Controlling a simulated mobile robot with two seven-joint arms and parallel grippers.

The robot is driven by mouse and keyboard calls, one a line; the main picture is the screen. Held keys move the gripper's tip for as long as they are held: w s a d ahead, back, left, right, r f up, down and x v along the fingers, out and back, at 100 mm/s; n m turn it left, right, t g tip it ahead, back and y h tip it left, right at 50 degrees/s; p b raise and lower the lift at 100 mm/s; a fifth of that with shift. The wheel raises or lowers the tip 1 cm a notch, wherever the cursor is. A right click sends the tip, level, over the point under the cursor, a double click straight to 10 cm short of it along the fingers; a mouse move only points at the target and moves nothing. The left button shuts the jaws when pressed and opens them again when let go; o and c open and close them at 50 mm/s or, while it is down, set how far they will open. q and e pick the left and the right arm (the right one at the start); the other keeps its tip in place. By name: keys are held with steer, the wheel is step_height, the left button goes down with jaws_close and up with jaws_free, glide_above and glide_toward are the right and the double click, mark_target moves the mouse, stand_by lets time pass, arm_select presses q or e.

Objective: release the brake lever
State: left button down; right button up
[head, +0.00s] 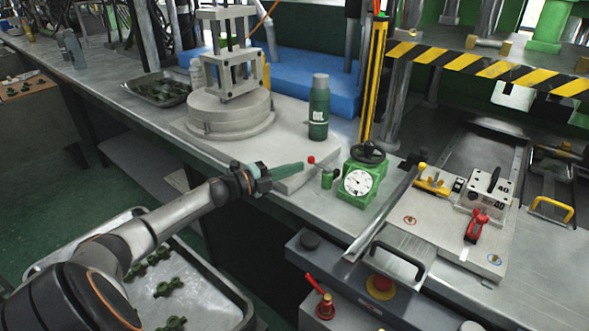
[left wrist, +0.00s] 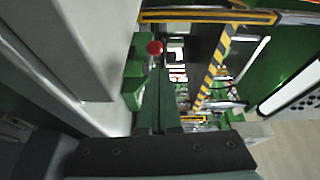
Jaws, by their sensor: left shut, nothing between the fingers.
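A small lever with a red ball knob (head: 311,160) and a green base (head: 327,178) stands at the front edge of the bench; I take it for the brake lever. My left gripper (head: 301,166) is shut and empty, its green fingers pointing right toward the lever, with the tips close to the knob. In the left wrist view the red knob (left wrist: 154,47) shows just beyond the shut fingertips (left wrist: 159,72), and a small gap seems to separate them. I cannot tell for sure whether they touch. My right gripper is not in view.
A round turntable (head: 232,122) with a metal frame sits behind the gripper. A green oil bottle (head: 319,108) and a green dial gauge (head: 358,183) stand near the lever. A grey control box with a red button (head: 380,284) is in front. A tray of green parts (head: 205,290) lies below.

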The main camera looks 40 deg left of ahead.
arm_select(q)
steer(key=s+a+b, duration=0.1)
steer(key=s+a, duration=0.2)
steer(key=shift+a+f, duration=0.1)
steer(key=s+a, duration=0.2)
steer(key=a, duration=0.1)
steer(key=s+a, duration=0.1)
steer(key=a, duration=0.1)
steer(key=shift+b, duration=0.35)
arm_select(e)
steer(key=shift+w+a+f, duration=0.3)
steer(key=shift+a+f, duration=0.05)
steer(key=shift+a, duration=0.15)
arm_select(q)
steer(key=shift+d, duration=0.1)
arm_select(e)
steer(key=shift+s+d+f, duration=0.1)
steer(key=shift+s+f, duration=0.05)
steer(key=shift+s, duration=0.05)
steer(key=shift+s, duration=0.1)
